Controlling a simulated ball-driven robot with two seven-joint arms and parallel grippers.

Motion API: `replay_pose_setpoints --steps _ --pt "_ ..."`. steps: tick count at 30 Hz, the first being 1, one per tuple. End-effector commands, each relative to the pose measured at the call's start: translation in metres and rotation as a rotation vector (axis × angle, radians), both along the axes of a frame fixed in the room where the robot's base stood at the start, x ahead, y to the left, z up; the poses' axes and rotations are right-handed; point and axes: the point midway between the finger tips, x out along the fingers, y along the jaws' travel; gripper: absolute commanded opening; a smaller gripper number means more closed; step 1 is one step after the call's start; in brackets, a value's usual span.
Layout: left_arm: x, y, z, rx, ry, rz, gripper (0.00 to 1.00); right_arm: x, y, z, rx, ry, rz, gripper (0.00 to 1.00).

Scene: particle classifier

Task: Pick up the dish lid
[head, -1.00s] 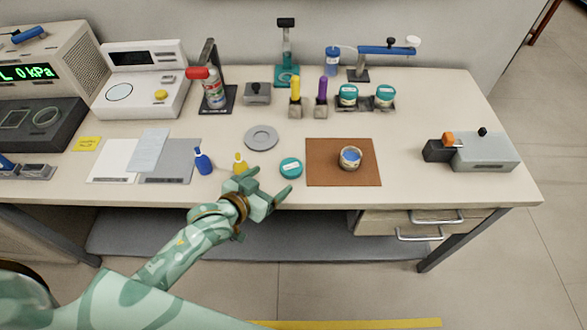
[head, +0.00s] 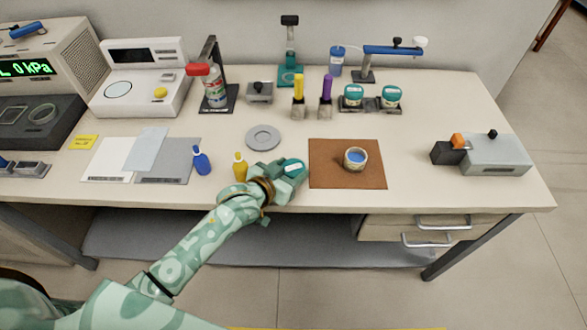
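The dish lid (head: 293,166) is a round teal cap with a white label, near the front of the bench just left of the brown mat. My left gripper (head: 290,172) has reached it from the front left, and its fingers are at the lid, partly covering it. I cannot tell whether the fingers are closed on it or still apart. The open dish (head: 355,158) with blue contents sits upright on the mat. My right gripper is not in view.
The brown mat (head: 330,178) lies right of the lid. A yellow bottle (head: 240,168) and a blue bottle (head: 201,162) stand to the left. A grey disc (head: 263,138) lies behind the lid. Two teal-lidded dishes (head: 391,94) sit on a rack at the back.

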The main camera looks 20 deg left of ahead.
Motion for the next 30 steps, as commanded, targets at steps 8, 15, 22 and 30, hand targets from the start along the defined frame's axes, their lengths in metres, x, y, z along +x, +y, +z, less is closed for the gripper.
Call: replay_pose_setpoints --steps 8,15,22,30 --pt "0.0 0.0 0.0 0.0 0.001 0.0 0.32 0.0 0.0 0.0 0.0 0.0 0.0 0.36" --pt "0.0 0.0 0.012 -0.001 -0.002 0.0 0.32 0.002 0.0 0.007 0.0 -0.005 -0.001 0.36" --pt "-0.016 -0.004 0.057 -0.002 -0.003 -0.001 0.32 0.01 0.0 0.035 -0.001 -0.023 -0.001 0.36" --pt "-0.081 -0.02 0.109 -0.004 0.001 0.001 0.32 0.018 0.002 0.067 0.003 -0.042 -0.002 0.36"
